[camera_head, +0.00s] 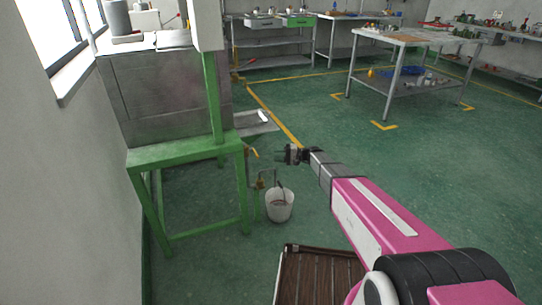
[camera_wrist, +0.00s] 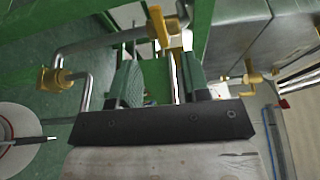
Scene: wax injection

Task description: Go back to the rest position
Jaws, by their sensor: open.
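My pink and white arm reaches from the bottom right of the head view. My gripper (camera_head: 283,155) is at its end, in front of the green stand and above the level of the white bucket. In the wrist view my gripper (camera_wrist: 158,70) is open, with two dark green fingers apart. A brass valve (camera_wrist: 165,30) and a metal pipe show beyond the fingers; I cannot tell how far off they are. I see no held object between the fingers.
A metal tank (camera_head: 165,95) sits on a green stand (camera_head: 185,150) by the left wall. A white bucket (camera_head: 279,206) stands on the floor below its pipes. A brown slatted tray (camera_head: 318,275) is near my base. A table (camera_head: 400,38) stands back right; the green floor between is clear.

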